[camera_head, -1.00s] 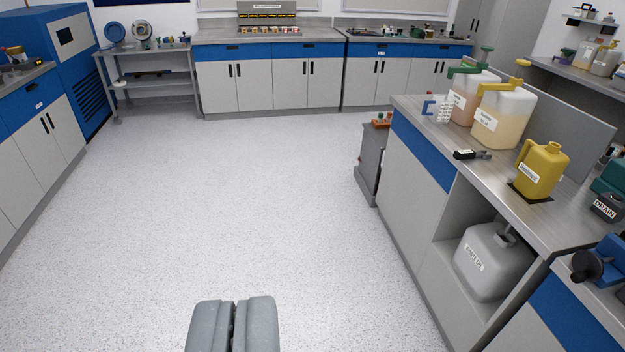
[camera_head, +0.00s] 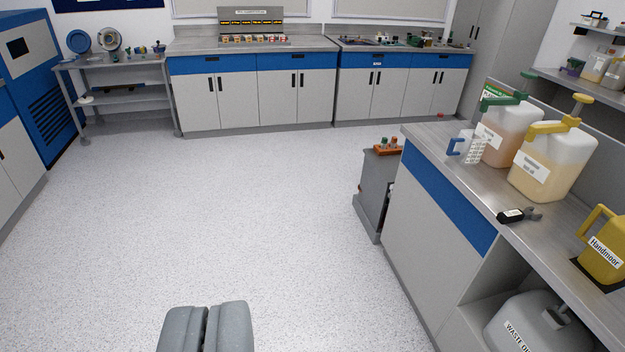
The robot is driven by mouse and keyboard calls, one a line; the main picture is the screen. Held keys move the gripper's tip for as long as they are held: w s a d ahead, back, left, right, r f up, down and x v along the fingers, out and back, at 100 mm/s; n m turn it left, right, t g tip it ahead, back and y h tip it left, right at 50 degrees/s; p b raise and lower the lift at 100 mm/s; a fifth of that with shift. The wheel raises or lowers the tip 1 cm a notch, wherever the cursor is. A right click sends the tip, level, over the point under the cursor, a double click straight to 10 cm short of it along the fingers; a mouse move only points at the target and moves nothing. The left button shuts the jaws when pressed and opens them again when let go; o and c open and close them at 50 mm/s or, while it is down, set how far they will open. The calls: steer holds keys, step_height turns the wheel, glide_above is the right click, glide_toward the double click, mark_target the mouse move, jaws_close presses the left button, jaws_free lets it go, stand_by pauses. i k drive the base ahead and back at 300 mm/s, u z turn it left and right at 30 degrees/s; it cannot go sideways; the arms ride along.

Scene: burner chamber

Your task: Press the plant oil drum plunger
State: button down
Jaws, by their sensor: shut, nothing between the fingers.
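Two translucent drums with pump tops stand on the right bench. One has a green pump plunger (camera_head: 527,78) and an orange-pink body (camera_head: 508,140). The other has a yellow pump plunger (camera_head: 580,103) and a pale yellow body (camera_head: 553,165).
The right bench (camera_head: 465,185) also holds a measuring jug with a blue handle (camera_head: 470,150), a small black tool (camera_head: 518,215) and a yellow jug (camera_head: 603,245). A waste oil container (camera_head: 530,325) sits below. A grey cabinet (camera_head: 375,190) stands at the bench's far end. The floor (camera_head: 230,210) is clear.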

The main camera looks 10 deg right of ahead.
mark_target(529, 76)
steer(key=z, duration=0.1)
steer(key=i, duration=1.25)
steer(key=z, duration=0.45)
steer(key=i, duration=1.35)
steer(key=z, duration=0.5)
steer(key=i, duration=1.2)
steer(key=z, duration=0.2)
